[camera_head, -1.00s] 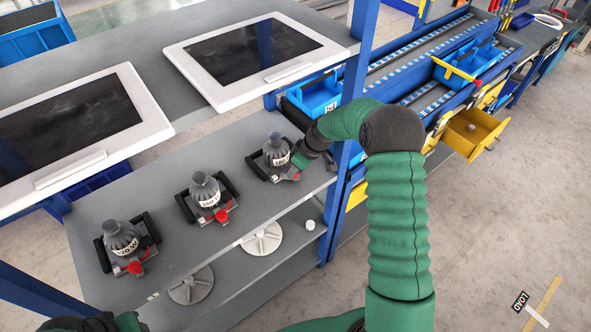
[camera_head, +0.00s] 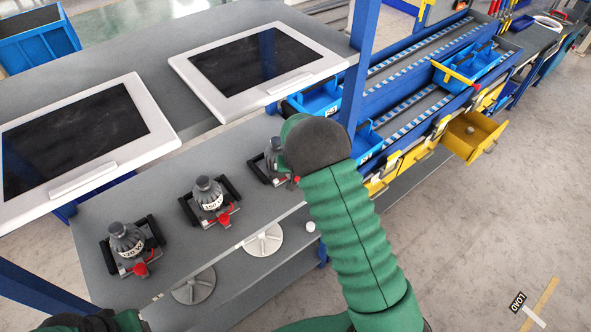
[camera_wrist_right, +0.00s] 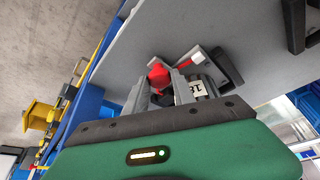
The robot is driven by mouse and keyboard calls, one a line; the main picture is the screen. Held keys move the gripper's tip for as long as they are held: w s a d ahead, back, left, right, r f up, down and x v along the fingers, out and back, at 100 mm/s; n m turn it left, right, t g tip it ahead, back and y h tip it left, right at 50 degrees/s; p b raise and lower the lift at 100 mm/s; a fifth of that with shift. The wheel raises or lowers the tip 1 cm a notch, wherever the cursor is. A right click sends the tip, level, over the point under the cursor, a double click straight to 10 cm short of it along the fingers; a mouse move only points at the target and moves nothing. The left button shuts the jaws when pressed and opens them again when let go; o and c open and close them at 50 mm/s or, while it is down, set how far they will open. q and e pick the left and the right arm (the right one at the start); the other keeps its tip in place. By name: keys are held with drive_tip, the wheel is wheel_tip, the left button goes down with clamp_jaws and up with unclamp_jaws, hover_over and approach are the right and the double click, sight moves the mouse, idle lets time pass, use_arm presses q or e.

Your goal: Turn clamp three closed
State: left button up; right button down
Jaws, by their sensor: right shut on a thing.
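Three grey bottles in black-sided clamp fixtures stand in a row on the lower shelf: left (camera_head: 127,240), middle (camera_head: 208,193) and right (camera_head: 272,158). The left clamp's red handle (camera_head: 141,270) and the middle clamp's red handle (camera_head: 224,219) are in plain view. My right arm covers much of the right fixture and hides the right gripper in the head view. In the right wrist view my right gripper (camera_wrist_right: 163,82) is shut on the right clamp's red handle (camera_wrist_right: 158,74), beside the labelled bottle (camera_wrist_right: 197,88). Only a dark part of my left arm shows at the lower left; its fingers are not visible.
Two white-framed dark panels (camera_head: 168,62) (camera_head: 136,80) lie on the upper shelf. A blue post (camera_head: 360,60) stands close to my right arm. Blue bins and an open yellow drawer (camera_head: 473,136) are at the right. The front shelf edge is bare between fixtures.

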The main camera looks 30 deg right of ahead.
drive_tip(key=shift+a+m+g+p, duration=0.1)
drive_tip(key=shift+m+g+p, duration=0.3)
drive_tip(key=shift+m, duration=0.6)
drive_tip(key=shift+h, duration=0.3)
drive_tip(key=c, duration=1.1)
unclamp_jaws()
drive_tip(key=b+v, duration=0.1)
drive_tip(key=v, duration=1.1)
drive_tip(key=shift+f, duration=0.15)
